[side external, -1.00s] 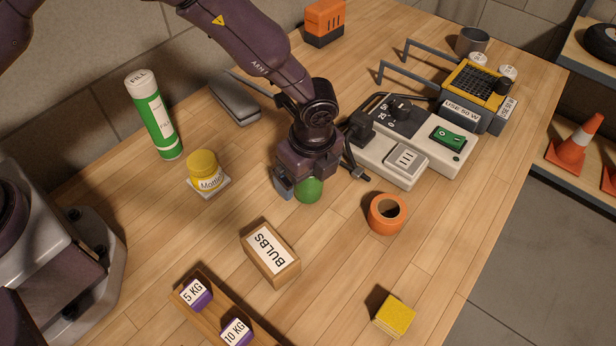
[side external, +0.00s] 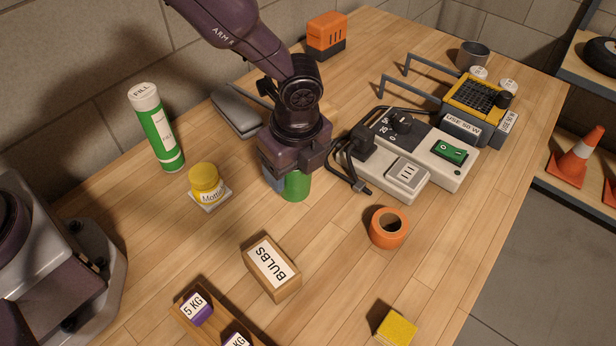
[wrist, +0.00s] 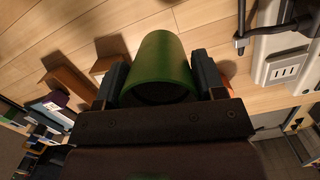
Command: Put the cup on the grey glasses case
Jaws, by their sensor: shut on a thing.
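A green cup (side external: 296,187) is held in my gripper (side external: 286,182), low over the middle of the table. In the wrist view the cup (wrist: 165,62) lies between the two fingers of my gripper (wrist: 162,78), which are shut on its sides. Its far end and any gap below it are hard to tell. The grey glasses case (side external: 236,112) lies on the table behind and to the left of my gripper, apart from the cup. Part of its right side is near my arm.
A green filler tube (side external: 158,130) and a yellow jar (side external: 205,182) stand left. A power unit with a green switch (side external: 440,165) and cable is right. Orange tape (side external: 388,230), a bulbs box (side external: 270,268) and a yellow block (side external: 396,328) sit in front. A grey mug (side external: 472,55) stands far back.

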